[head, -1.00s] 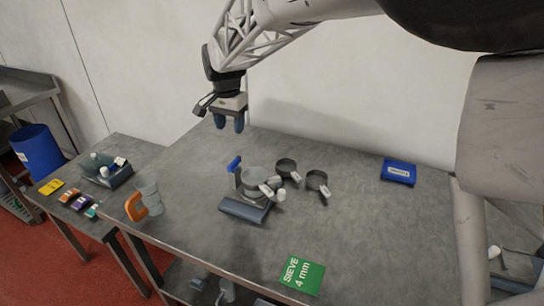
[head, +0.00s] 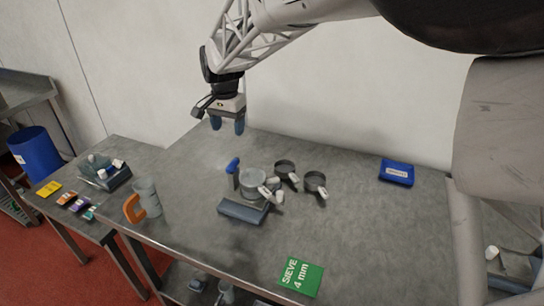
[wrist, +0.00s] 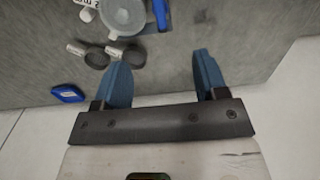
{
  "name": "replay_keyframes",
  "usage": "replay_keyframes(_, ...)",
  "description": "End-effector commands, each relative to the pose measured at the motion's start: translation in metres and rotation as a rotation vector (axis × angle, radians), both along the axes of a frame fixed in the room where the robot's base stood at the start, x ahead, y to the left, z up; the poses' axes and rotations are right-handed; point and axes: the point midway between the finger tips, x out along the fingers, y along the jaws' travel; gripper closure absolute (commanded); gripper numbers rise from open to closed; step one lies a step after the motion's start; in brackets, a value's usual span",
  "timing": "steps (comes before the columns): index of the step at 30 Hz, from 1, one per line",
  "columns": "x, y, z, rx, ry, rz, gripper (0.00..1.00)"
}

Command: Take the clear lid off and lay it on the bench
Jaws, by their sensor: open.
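A small bench machine has a grey base (head: 242,210), an upright post with a blue top (head: 233,166) and a round bowl. What looks like the clear lid (head: 252,176) lies over the bowl. In the wrist view the lid (wrist: 122,14) is a pale round disc with a small centre mark, at the top edge, partly cut off. My gripper (head: 228,125) is open and empty, high above the bench, behind and a little left of the machine. Its blue fingers (wrist: 162,68) are apart with only bench between them. The lid is clear of both fingers.
Two dark cups with white-tagged handles (head: 315,182) stand right of the machine. A clear jug with an orange handle (head: 148,197) stands left. A blue box (head: 397,172) lies back right and a green sieve sign (head: 301,277) at the front.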

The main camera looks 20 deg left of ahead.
Motion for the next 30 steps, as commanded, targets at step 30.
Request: replay_keyframes(30,0.001,-0.042,-0.052,-0.077,0.048,1.101,0.0)
